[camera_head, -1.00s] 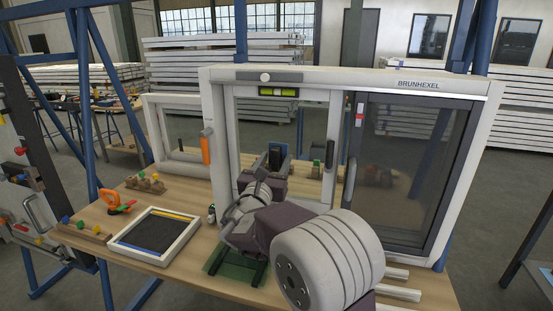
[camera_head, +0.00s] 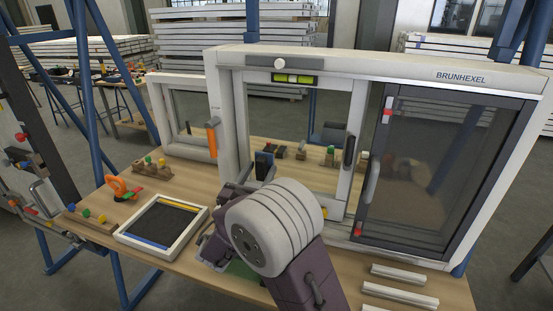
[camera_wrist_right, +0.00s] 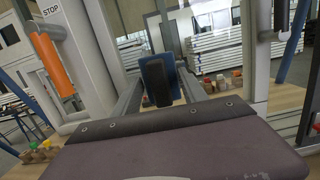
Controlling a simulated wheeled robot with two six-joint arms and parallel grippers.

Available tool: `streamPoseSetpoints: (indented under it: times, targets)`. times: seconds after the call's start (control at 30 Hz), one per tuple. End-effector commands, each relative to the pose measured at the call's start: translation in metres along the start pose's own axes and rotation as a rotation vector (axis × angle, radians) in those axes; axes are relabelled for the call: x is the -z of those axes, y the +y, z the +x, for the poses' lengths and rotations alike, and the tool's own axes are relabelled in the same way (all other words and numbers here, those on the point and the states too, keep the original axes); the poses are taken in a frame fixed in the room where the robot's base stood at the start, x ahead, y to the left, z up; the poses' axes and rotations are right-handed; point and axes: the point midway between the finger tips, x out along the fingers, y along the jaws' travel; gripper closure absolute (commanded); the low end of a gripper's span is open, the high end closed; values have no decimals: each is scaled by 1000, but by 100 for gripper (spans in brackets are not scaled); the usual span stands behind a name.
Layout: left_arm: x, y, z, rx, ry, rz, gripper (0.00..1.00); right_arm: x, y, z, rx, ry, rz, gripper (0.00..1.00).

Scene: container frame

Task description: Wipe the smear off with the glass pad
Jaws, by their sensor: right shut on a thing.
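The glass pad (camera_wrist_right: 156,82) is a blue block with a dark grip, seen in the right wrist view between my right gripper's fingers. My right gripper (camera_wrist_right: 160,90) is shut on it. In the head view the pad (camera_head: 263,166) shows small and dark in front of the left glass pane (camera_head: 293,115) of the white window frame, and my own wrist hides most of the gripper. I cannot tell whether the pad touches the glass. I cannot make out the smear in either view. My left gripper is not in view.
A dark-framed sash (camera_head: 440,165) with a handle fills the window's right side. An orange handle (camera_head: 212,138) is on the left post. A white-rimmed tray (camera_head: 150,248), an orange clamp (camera_head: 118,188) and small coloured pieces lie on the wooden bench (camera_head: 90,195). White profiles (camera_head: 400,292) lie front right.

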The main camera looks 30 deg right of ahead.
Motion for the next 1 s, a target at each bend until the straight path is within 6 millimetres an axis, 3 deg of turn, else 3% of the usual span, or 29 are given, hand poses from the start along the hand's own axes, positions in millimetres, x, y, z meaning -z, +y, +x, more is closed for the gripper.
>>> streamPoseSetpoints:
  times: [0.23,0.7,1.0]
  targets:
    - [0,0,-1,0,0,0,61,0,2,6,-3,1,2,82]
    - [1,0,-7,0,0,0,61,7,1,56,-3,0,2,82]
    - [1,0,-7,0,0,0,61,8,2,59,-5,0,2,82]
